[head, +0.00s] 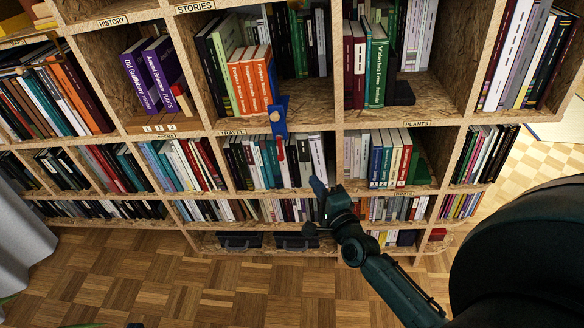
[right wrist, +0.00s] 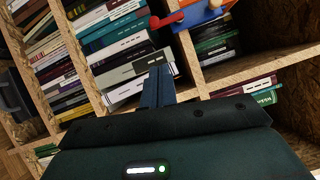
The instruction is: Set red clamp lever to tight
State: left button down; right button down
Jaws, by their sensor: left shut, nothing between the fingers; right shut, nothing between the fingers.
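A blue clamp (head: 278,117) sits on the shelf edge above the travel books, with a round tan spot on its face. Its red lever (head: 281,150) hangs downward below it in the head view. In the right wrist view, the red lever (right wrist: 166,20) sticks out to the left from the blue clamp (right wrist: 203,14), near the top edge. My right gripper (head: 317,184) is shut and empty, below and right of the lever, in front of the lower books. Its closed fingers (right wrist: 157,84) point toward the books, apart from the lever. My left gripper is not visible.
The OSB bookwall (head: 385,123) is filled with books. Orange books (head: 250,78) stand just above the clamp and a white book (head: 317,155) stands right of the lever. Dark bins (head: 240,241) sit at the bottom. The parquet floor (head: 200,285) in front is clear.

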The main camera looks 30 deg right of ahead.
aim_at(280, 147)
jog(key=w+a+b, duration=0.1)
jog(key=w+a, duration=0.1)
jog(key=w, duration=0.6)
jog(key=shift+w+a+r, duration=0.15)
jog(key=shift+w+a, duration=0.05)
jog(key=shift+w, duration=0.1)
